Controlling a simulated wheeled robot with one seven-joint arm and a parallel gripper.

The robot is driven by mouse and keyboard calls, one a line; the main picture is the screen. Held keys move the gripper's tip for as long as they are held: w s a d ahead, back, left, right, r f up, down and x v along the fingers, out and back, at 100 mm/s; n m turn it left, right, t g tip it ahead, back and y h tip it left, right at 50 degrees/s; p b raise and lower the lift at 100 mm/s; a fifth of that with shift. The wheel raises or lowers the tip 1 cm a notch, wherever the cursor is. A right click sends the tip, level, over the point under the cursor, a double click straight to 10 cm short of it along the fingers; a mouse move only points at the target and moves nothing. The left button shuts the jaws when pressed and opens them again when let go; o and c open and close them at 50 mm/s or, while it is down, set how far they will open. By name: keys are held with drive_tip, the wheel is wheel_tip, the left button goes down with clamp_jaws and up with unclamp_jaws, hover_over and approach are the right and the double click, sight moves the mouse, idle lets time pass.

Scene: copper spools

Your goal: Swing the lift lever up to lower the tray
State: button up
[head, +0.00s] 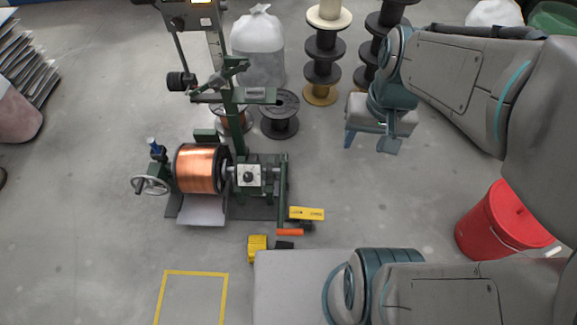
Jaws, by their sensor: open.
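The winding machine (248,176) stands on the floor left of centre, with a copper spool (198,168) mounted on it. A green bar with an orange grip (289,232) at the machine's front right looks like the lift lever; its grip is low, near the floor. A grey plate (203,213) under the front of the copper spool looks like the tray. Its height above the floor is hard to tell. My gripper (370,146) is open and empty, to the right of the machine and farther back than the orange grip. It touches nothing that I can see.
A yellow labelled plate (306,213) sits beside the lever, and a yellow pedal-like block (258,247) lies in front. Black spools (280,122) and a bagged bin (258,45) stand behind. A red bucket (500,220) is at the right. Floor between my gripper and the lever is clear.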

drive_tip(key=w+f+m+g+y+b, duration=0.25)
drive_tip(key=w+f+b, duration=0.2)
drive_tip(key=f, duration=0.65)
drive_tip(key=w+f+m+g+y+b, duration=0.15)
drive_tip(key=w+f+g+b, duration=0.35)
drive_tip(key=f, duration=0.6)
drive_tip(key=m+t+y+b, duration=0.7)
drive_tip(key=m+y+b, duration=0.55)
drive_tip(key=b, duration=0.85)
approach(293, 232)
drive_tip(key=shift+n+y, duration=0.25)
drive_tip(key=shift+y, duration=0.2)
drive_tip(key=a, duration=0.3)
drive_tip(key=a+f+b, duration=0.1)
drive_tip(key=a, duration=0.2)
drive_tip(key=w+a+f+b, duration=0.1)
drive_tip(key=a, duration=0.2)
drive_tip(key=shift+a+f, duration=0.1)
drive_tip(key=shift+a, duration=0.3)
